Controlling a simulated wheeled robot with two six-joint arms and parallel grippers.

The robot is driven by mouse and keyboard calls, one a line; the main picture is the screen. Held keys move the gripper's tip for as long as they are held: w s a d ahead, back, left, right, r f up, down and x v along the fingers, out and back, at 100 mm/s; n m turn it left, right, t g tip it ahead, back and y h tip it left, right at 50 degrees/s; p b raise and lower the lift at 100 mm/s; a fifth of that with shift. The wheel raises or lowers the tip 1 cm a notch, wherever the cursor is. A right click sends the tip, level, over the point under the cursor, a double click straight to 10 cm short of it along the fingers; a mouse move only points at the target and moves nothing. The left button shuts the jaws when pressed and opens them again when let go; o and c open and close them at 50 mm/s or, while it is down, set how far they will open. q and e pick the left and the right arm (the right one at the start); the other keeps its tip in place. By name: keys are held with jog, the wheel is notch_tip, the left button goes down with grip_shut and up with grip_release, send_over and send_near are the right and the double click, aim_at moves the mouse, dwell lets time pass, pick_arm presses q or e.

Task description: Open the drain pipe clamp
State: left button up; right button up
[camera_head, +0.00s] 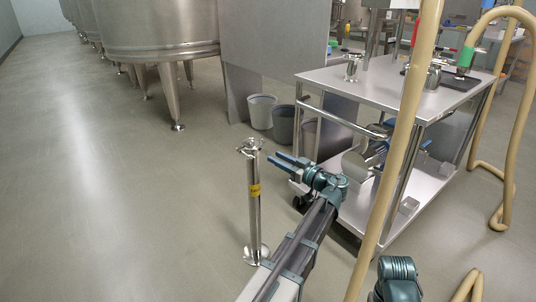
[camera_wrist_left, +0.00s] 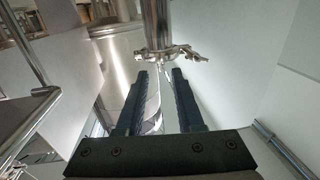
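A slim upright steel pipe (camera_head: 254,208) with a yellow label stands on the floor left of the cart. A metal clamp (camera_head: 248,147) with a small handle sits at its top. My left gripper (camera_head: 283,161) is just right of the pipe's upper end, its blue fingers pointing left toward it, apart from it. In the left wrist view, the clamp (camera_wrist_left: 172,53) and the pipe (camera_wrist_left: 155,22) are beyond the fingertips. The left gripper (camera_wrist_left: 160,78) is open and empty there. My right gripper is not in view.
A steel cart (camera_head: 385,88) stands close on the right, with fittings on top and a lower shelf. A beige hose (camera_head: 402,145) crosses in front of it. Grey bins (camera_head: 261,111) and a large vat (camera_head: 155,28) stand behind. The floor at left is clear.

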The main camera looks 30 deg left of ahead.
pick_arm(q)
jog(key=shift+x, duration=2.55)
jog(key=shift+c, duration=0.2)
grip_shut()
